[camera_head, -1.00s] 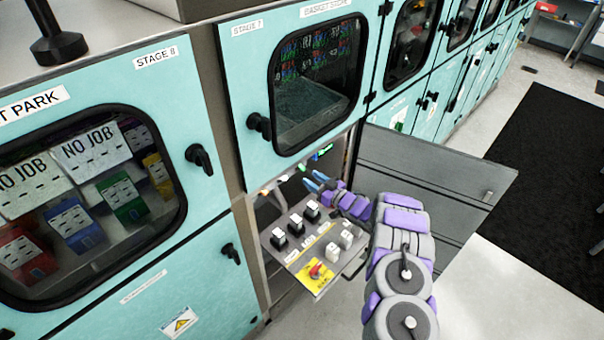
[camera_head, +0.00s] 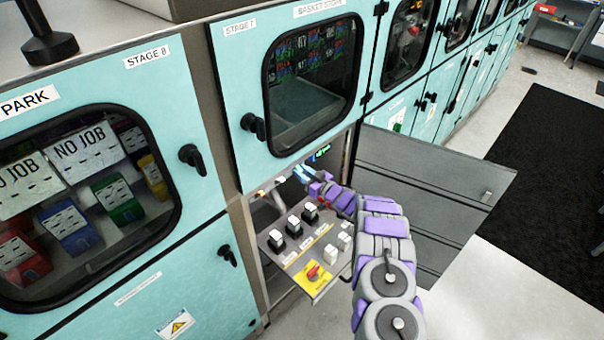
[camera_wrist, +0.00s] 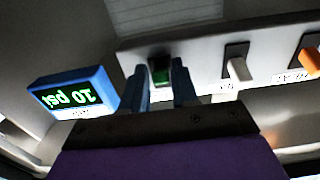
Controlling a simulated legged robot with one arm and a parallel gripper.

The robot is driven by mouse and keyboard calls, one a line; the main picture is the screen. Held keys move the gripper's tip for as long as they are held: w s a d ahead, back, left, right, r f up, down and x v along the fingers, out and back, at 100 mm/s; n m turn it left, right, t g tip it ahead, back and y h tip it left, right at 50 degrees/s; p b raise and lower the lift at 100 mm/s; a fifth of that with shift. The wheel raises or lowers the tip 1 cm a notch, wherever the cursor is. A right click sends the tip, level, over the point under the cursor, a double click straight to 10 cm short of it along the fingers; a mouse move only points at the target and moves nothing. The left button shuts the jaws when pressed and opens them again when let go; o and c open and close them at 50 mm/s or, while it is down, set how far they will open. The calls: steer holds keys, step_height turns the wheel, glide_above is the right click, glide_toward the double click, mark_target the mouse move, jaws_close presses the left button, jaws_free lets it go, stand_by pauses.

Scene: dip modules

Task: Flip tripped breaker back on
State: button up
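My gripper (camera_head: 303,174) reaches into the open cabinet bay below the Stage 7 window. In the wrist view its two blue fingers (camera_wrist: 159,85) are apart. A dark green switch (camera_wrist: 160,71) on a pale panel shows between the fingertips. I cannot tell whether the fingers touch it. To its right on the same panel are a white switch lever (camera_wrist: 237,68) and an orange switch lever (camera_wrist: 310,59), both sticking out. I cannot tell from their shape which one is tripped. Their labels are too blurred to read.
A blue gauge (camera_wrist: 73,95) reading 10 psi is left of the fingers. A pulled-out control panel (camera_head: 312,278) with several black and white switches and a red knob lies below my arm. The open cabinet door (camera_head: 430,195) is at the right. The Stage 7 window door (camera_head: 232,90) is above.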

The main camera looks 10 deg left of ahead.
steer(key=shift+d, duration=0.25)
steer(key=c, duration=0.3)
steer(key=shift+a+r, duration=0.1)
jaws_close()
steer(key=shift+a, duration=0.1)
